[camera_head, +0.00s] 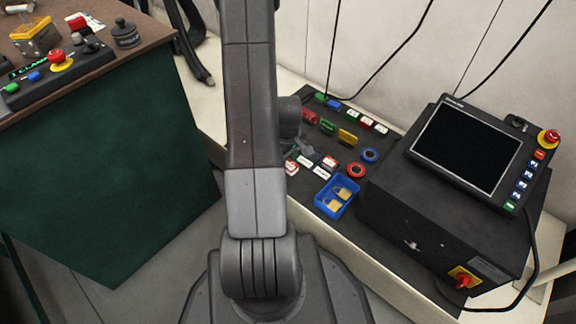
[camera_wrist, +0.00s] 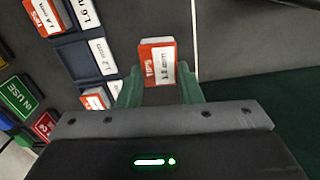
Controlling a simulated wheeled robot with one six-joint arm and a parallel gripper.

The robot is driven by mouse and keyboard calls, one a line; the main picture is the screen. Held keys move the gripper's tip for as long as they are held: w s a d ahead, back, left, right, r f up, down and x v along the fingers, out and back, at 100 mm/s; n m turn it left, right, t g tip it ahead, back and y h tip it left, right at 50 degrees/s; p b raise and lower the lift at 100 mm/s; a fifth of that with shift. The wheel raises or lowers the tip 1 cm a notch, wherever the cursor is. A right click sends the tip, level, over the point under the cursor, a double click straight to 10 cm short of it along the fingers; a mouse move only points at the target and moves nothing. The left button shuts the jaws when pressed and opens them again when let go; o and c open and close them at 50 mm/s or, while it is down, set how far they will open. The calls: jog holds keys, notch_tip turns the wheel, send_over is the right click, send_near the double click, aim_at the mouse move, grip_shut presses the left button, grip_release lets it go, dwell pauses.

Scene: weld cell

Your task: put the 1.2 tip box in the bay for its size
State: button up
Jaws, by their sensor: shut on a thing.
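The 1.2 tip box (camera_wrist: 158,60), white with an orange-red TIPS end, is between the green fingers of my gripper (camera_wrist: 160,90) in the wrist view. My gripper is shut on it. To its left is a dark blue rack (camera_wrist: 72,62) of bays. A white label reading 1.2 (camera_wrist: 102,57) stands beside an empty-looking blue bay, and a 1.6 label (camera_wrist: 85,13) is above it. The held box is to the right of the 1.2 label, apart from it. In the head view my arm hides most of the gripper.
Other red-and-white tip boxes lie above (camera_wrist: 46,18) and below (camera_wrist: 96,98) that bay. A green IN USE tag (camera_wrist: 18,97) and a red tag (camera_wrist: 44,125) are at left. In the head view, a blue tray of padlocks (camera_head: 337,196) and a black screen console (camera_head: 459,146) stand nearby.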

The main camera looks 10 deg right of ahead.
aim_at(289, 161)
jog(key=r, duration=0.2)
jog(key=r+p, duration=0.1)
jog(key=r, duration=0.1)
jog(key=shift+w+d, duration=0.3)
jog(key=shift+w, duration=0.05)
jog(key=w+d+n, duration=0.1)
jog(key=w+d, duration=0.7)
jog(key=d, duration=0.1)
notch_tip(289, 161, down, 9)
jog(key=b, duration=0.2)
jog(key=shift+s+d+f+b, duration=0.1)
jog(key=shift+d+b, duration=0.05)
jog(key=shift+b, duration=0.2)
jog(key=shift+f, duration=0.1)
jog(key=o, duration=0.6)
jog(key=shift+f, duration=0.1)
jog(key=shift+c, duration=0.2)
jog(key=o, duration=0.4)
jog(key=shift+o, duration=0.2)
